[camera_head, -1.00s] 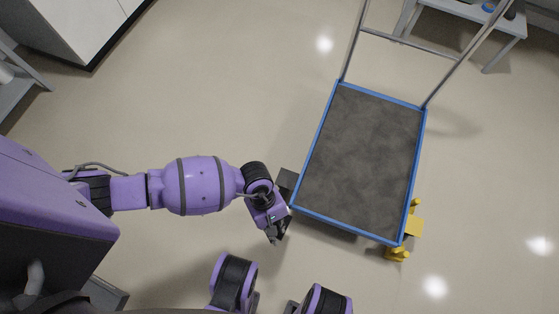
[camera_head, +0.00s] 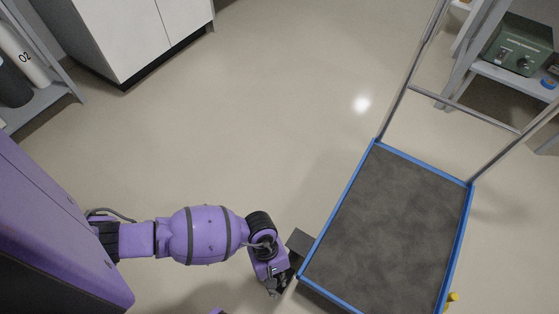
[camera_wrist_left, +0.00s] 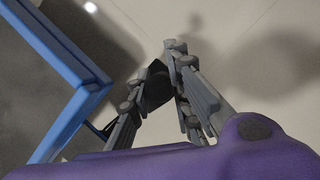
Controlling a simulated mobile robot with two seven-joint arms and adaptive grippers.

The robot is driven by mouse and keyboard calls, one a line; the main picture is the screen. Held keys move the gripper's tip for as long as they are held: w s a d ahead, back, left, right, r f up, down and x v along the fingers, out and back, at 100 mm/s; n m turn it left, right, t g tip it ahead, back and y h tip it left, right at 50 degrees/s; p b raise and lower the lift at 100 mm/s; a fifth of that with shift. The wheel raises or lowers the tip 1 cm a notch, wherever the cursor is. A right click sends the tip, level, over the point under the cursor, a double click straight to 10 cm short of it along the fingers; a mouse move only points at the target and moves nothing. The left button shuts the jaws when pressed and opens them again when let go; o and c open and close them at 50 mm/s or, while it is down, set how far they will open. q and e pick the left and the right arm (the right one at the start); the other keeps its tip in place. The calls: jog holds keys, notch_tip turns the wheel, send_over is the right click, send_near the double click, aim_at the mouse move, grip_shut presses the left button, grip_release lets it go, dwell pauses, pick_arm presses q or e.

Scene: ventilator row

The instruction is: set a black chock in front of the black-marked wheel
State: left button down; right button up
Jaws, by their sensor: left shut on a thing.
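My left gripper (camera_head: 274,286) is low beside the near left corner of the blue-edged trolley (camera_head: 322,236). In the left wrist view the fingers (camera_wrist_left: 160,75) are closed around a black chock (camera_wrist_left: 155,88), partly hidden by them. A dark grey square plate (camera_head: 299,242) sticks out from the trolley's left side, just above the gripper in the head view. The wheels are hidden under the deck, so I cannot tell how the chock lies relative to the black-marked one. My right gripper is not in view.
The trolley's blue edge (camera_wrist_left: 62,45) is close to the left fingers. A yellow part (camera_head: 452,298) shows at its right side. A metal push handle (camera_head: 410,85) rises at the far end. A white cabinet (camera_head: 130,35) and shelves stand farther back. Floor left of the trolley is clear.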

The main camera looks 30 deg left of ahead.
aim_at(289, 273)
pick_arm(q)
jog(key=shift+w+a+f, duration=0.1)
jog(key=shift+w+f, duration=0.2)
jog(key=shift+f, duration=0.1)
jog(key=shift+w+a+f+b, duration=0.1)
jog(key=shift+w+f+b, duration=0.15)
jog(key=shift+b, duration=0.25)
notch_tip(289, 273, down, 3)
jog(key=b, duration=0.2)
jog(key=shift+f+b, duration=0.15)
jog(key=shift+b, duration=0.25)
jog(key=shift+w, duration=0.1)
jog(key=c, duration=1.7)
grip_release()
jog(key=shift+o, duration=0.3)
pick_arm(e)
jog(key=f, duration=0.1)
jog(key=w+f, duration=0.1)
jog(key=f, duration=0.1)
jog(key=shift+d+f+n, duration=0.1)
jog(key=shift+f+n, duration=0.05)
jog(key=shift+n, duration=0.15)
